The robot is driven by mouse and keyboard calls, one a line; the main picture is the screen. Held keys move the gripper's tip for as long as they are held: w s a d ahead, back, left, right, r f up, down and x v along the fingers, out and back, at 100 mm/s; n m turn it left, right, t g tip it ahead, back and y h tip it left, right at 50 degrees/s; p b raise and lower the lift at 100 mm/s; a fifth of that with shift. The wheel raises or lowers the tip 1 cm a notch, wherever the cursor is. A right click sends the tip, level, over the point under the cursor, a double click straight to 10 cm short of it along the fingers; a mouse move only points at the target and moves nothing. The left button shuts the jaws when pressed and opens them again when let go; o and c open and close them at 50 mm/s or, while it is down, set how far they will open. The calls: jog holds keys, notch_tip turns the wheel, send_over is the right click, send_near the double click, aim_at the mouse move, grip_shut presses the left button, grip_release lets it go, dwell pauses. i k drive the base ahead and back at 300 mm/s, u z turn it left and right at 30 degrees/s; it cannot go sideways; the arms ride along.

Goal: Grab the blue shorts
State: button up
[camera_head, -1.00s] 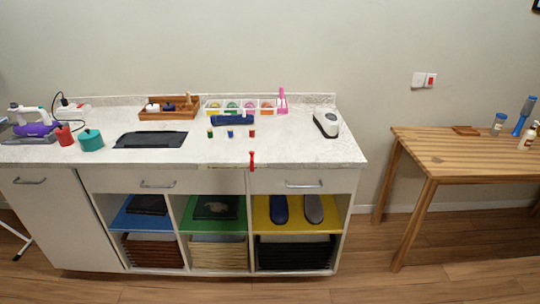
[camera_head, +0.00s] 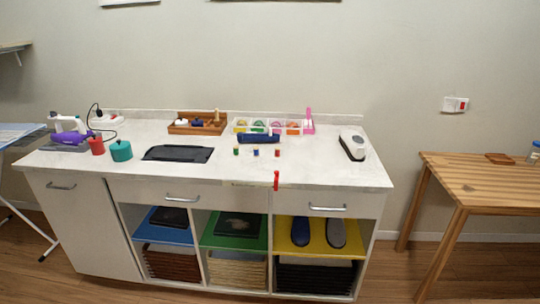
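I cannot make out any blue shorts for certain. A dark blue bundle (camera_head: 258,138) lies at the back of the white counter (camera_head: 290,172), in front of a clear divided box; I cannot tell whether it is cloth. A black folded item (camera_head: 169,217) lies on the blue shelf board (camera_head: 179,235) at the left. A dark folded item with a pale print (camera_head: 238,225) lies on the green board (camera_head: 225,243). My gripper is not in view.
The yellow board (camera_head: 285,245) holds a pair of shoes (camera_head: 318,232). Baskets (camera_head: 172,262) fill the lower cubbies. A black mat (camera_head: 178,153), teal pot (camera_head: 121,151) and white device (camera_head: 352,144) are on the counter. A wooden table (camera_head: 475,181) stands right. Floor shows between them.

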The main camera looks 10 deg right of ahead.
aim_at(251, 136)
jog(key=u, duration=0.3)
jog(key=i, duration=0.5)
jog(key=u, duration=0.65)
jog(key=i, duration=0.65)
jog(key=u, duration=0.65)
jog(key=i, duration=1.45)
jog(key=u, duration=0.15)
